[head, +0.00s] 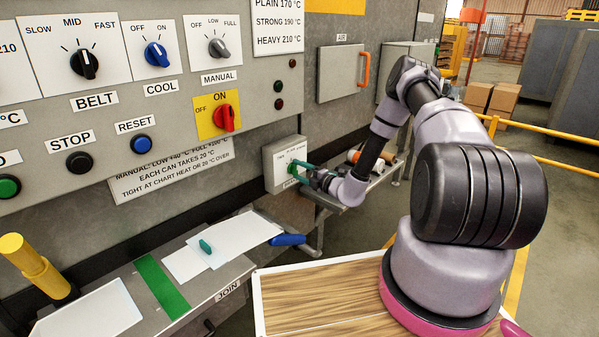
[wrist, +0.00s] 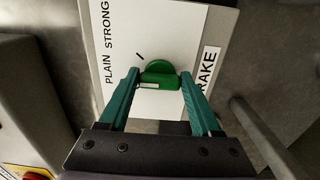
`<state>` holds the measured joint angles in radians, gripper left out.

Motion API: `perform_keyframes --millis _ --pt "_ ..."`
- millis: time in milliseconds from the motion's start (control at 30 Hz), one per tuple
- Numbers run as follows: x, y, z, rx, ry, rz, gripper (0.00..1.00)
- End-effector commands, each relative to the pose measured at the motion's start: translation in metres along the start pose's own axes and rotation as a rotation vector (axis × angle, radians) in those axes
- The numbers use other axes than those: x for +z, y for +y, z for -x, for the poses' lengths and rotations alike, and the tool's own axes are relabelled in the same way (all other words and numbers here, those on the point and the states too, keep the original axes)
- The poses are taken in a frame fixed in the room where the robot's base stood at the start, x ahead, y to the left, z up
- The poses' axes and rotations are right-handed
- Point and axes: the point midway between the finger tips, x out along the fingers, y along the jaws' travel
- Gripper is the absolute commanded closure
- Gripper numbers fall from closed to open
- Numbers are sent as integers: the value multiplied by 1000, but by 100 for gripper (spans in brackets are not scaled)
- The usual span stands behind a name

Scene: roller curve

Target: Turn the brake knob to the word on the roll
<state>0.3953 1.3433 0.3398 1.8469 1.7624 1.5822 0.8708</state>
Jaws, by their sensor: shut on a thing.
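The brake knob (wrist: 160,70) is green, on a white plate (wrist: 185,25) whose side label reads "RAKE", its first letter hidden. The words "PLAIN" and "STRONG" stand along the plate's left side in the wrist view; any further word is not visible. A short black tick lies up-left of the knob. The knob's raised bar lies about level in that view, with a white mark at its left end. My gripper (wrist: 161,85) has its teal fingers shut on the bar, one at each end. In the head view my gripper (head: 300,169) reaches the grey brake box (head: 270,170). I cannot read a word on any roll.
A shelf (head: 352,190) holding roll-like items (head: 386,158) is partly behind my arm. The large control panel (head: 265,85) with several knobs and buttons stands left. A bench (head: 225,290) with papers and a green strip is at lower left. Yellow rails (head: 545,155) run right.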

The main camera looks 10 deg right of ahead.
Motion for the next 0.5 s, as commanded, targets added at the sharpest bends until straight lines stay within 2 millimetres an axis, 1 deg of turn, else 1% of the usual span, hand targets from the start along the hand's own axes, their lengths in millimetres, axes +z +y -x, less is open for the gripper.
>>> perform_keyframes --millis 367,400,467,500 --pt "1 -1 1 -2 -2 -5 91" --pt "1 -1 1 -3 -3 -5 27" --pt "1 -1 1 -2 -2 -5 5" --pt "1 -1 1 -2 -2 -5 5"
